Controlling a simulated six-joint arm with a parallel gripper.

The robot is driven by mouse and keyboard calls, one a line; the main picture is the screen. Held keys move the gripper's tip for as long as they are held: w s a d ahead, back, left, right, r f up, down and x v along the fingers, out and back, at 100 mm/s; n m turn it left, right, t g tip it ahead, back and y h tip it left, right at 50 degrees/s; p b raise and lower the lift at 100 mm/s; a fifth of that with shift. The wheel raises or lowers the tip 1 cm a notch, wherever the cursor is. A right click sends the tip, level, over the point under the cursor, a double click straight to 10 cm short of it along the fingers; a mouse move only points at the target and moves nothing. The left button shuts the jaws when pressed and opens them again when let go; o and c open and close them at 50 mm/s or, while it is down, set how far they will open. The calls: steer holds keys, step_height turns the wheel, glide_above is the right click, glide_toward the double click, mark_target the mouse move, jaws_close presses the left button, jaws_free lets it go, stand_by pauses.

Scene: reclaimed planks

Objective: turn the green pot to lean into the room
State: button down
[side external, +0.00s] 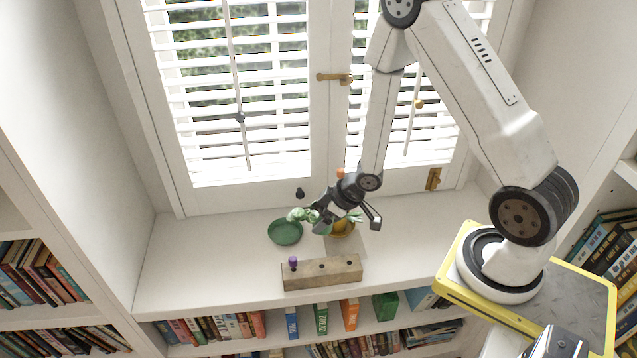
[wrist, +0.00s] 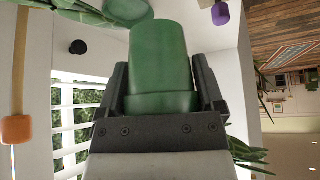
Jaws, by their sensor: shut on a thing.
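The green pot (wrist: 160,55) fills the middle of the wrist view, between the two dark fingers of my gripper (wrist: 165,85). My gripper is shut on it. In the side external view my gripper (side external: 319,221) is over the sill, to the right of the green saucer (side external: 285,232). Pale green leaves (side external: 299,214) show at the gripper's left. The saucer's edge also shows at the top of the wrist view (wrist: 126,9). The pot is mostly hidden by the fingers in the side view, so I cannot tell whether it touches the saucer.
A wooden block (side external: 322,272) with a purple peg (side external: 293,261) lies in front. The shuttered window (side external: 245,90) is behind. The sill (side external: 190,262) is clear at left.

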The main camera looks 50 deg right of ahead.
mark_target(320, 210)
steer(key=shift+r, duration=0.2)
stand_by(0.5)
steer(key=shift+r, duration=1.3)
steer(key=shift+w, duration=0.15)
steer(key=shift+w+f, duration=0.3)
steer(key=shift+w, duration=0.15)
steer(key=w+f+n, duration=0.1)
steer(key=w+f, duration=0.2)
steer(key=w, duration=0.1)
steer(key=w+f+y, duration=0.1)
steer(key=w+f, duration=0.3)
steer(key=w+d+f+n, duration=0.1)
steer(key=w+f, duration=0.2)
steer(key=w, duration=0.1)
steer(key=shift+f+n+g, duration=0.3)
steer(key=shift+f+g, duration=0.05)
steer(key=shift+g, duration=0.05)
steer(key=shift+w+d+f+y, duration=0.1)
steer(key=shift+w+f+y, duration=0.2)
steer(key=shift+w+f, duration=0.2)
steer(key=shift+s+f, duration=0.1)
steer(key=shift+f, duration=0.1)
steer(key=shift+f, duration=1.3)
